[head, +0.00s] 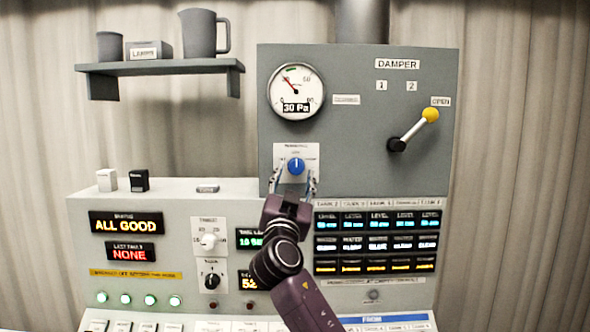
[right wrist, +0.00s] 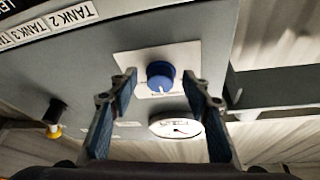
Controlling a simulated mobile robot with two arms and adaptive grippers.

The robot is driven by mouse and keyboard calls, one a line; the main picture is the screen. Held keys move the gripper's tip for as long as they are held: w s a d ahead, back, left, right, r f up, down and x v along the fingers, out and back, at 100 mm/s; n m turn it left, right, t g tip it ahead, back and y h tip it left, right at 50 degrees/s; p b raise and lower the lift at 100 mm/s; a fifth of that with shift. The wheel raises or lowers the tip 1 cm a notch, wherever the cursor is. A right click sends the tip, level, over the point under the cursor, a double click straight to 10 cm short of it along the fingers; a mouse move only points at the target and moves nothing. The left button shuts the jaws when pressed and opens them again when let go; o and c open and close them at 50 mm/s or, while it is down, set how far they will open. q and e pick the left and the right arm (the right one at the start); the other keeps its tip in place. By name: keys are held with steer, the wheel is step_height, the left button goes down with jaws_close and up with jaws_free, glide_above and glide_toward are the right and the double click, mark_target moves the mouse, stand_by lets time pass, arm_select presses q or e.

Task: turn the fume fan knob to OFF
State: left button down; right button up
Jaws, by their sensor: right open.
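The fume fan knob (head: 296,166) is blue and sits on a small white plate on the grey upper panel, below the round gauge. Its white pointer mark points roughly up in the head view; the plate's lettering is too small to read. The knob also shows in the right wrist view (right wrist: 161,76), between and beyond my fingertips. My right gripper (head: 293,185) is open just below and around the knob's plate. In the right wrist view my right gripper (right wrist: 163,92) has a finger on each side of the knob, both apart from it. My left gripper is not in view.
The gauge (head: 296,92) above the knob reads 30 Pa. A damper lever (head: 415,129) with a yellow ball points at OPEN. White and black knobs and lit displays fill the console (head: 90,200) below.

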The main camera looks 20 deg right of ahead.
steer(key=shift+w+d+r, duration=0.1)
steer(key=shift+w+r, duration=0.1)
steer(key=shift+w, duration=0.05)
steer(key=shift+c, duration=0.4)
steer(key=c, duration=1.1)
